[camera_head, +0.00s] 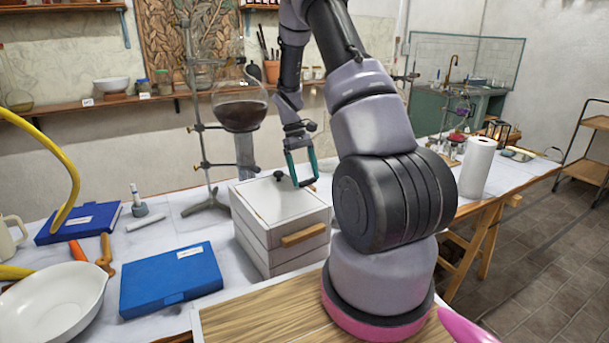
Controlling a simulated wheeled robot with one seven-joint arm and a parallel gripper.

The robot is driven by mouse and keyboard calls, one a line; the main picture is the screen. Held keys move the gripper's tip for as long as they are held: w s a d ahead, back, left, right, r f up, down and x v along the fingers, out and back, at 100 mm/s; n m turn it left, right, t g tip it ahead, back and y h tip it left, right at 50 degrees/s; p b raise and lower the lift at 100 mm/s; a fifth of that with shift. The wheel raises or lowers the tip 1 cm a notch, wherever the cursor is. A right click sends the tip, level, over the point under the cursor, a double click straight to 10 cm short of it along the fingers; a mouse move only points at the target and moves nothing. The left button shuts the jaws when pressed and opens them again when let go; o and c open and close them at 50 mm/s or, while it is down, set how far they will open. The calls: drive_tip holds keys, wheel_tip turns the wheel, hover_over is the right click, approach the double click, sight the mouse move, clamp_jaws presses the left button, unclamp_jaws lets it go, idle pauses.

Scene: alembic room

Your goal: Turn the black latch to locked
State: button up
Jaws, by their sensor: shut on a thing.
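The black latch (279,176) is a small dark knob on the top of a white box (262,198). It is too small in the picture to read which way it is turned. My gripper (303,184), with teal fingers, points down at the right part of the box top, close beside the latch knob. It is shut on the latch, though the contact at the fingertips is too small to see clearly. The box has a wooden handle (303,235) on its front, and its lid looks closed.
Blue cases (172,279) and a white bowl (52,304) lie left of the box. A stand with a dark-filled round flask (240,115) rises behind it. A paper towel roll (477,167) stands at right. My arm hides part of the table.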

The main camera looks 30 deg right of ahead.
drive_tip(key=shift+m, duration=0.4)
drive_tip(key=o, duration=1.1)
drive_tip(key=shift+r, duration=5)
drive_tip(key=s+a+r+m+t+y, duration=0.1)
drive_tip(key=s+a+r+t, duration=0.25)
drive_tip(key=r, duration=0.45)
drive_tip(key=s+a+r+m+t, duration=0.1)
drive_tip(key=s+a+r+t, duration=0.1)
drive_tip(key=s+a+r, duration=0.35)
drive_tip(key=s+a+r+m+t, duration=0.1)
drive_tip(key=s+r+t, duration=0.1)
drive_tip(key=s+r, duration=0.1)
drive_tip(key=s+a+r+m+t+y, duration=0.1)
drive_tip(key=s+a+r+t, duration=0.1)
drive_tip(key=s, duration=0.3)
drive_tip(key=s+a+r+m+t, duration=0.1)
drive_tip(key=s+r+t, duration=0.1)
drive_tip(key=s+r, duration=0.2)
drive_tip(key=shift+s+a+r+m+y, duration=0.1)
drive_tip(key=shift+s+a+m+y, duration=0.1)
drive_tip(key=shift+a+m+y, duration=0.15)
